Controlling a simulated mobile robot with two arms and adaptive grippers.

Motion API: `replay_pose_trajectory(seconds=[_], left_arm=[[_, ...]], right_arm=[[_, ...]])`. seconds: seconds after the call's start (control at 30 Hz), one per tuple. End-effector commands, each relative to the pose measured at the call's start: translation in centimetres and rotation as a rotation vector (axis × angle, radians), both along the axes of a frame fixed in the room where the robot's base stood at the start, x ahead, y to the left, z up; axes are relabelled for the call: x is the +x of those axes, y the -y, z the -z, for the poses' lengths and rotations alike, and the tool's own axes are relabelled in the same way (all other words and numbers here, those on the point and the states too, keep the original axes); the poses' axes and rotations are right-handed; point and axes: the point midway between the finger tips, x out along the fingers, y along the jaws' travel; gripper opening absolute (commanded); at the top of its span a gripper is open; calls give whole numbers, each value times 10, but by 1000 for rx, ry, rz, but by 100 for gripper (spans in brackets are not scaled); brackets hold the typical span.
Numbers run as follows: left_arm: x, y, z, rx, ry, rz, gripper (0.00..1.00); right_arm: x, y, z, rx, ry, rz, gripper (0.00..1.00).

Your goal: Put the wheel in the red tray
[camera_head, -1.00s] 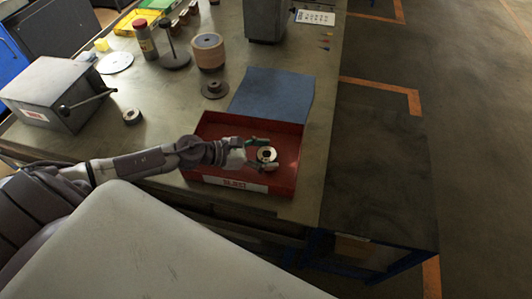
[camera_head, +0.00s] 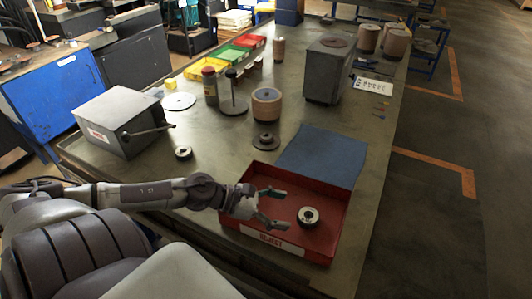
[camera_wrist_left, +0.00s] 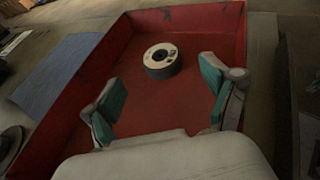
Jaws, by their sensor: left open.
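The wheel (camera_head: 308,216), a small ring with a pale top face, dark sides and a centre hole, lies flat in the red tray (camera_head: 336,192). In the left wrist view the wheel (camera_wrist_left: 161,61) rests on the red floor of the tray (camera_wrist_left: 62,140), near its far wall. My left gripper (camera_head: 279,207) is open and empty over the tray, to the left of the wheel and apart from it. Its green-padded fingers (camera_wrist_left: 160,100) are spread wide in the left wrist view. My right gripper is not in view.
A blue mat (camera_head: 322,155) lies behind the tray. A similar dark ring (camera_head: 183,152) lies on the bench near a grey box with a lever (camera_head: 122,122). A flanged disc (camera_head: 265,141) and a tan cylinder (camera_head: 266,104) stand behind the tray.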

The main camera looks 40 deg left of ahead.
Motion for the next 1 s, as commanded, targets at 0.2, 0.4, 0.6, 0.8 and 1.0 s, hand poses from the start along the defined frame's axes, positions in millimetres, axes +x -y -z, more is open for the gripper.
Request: replay_pose_trajectory(seconds=[0.2, 0.4, 0.6, 0.8, 1.0], left_arm=[[-18, -17, -11, -1, -3, -1, 85], [-26, -27, -16, 1, 0, 1, 85], [-27, -29, -18, 2, 2, 2, 85], [-27, -29, -18, 1, 1, 1, 85], [-27, -29, -33, 0, 1, -1, 85]], right_arm=[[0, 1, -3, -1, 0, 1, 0], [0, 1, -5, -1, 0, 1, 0], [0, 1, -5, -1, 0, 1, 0], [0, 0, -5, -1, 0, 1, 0], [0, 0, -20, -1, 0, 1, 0]])
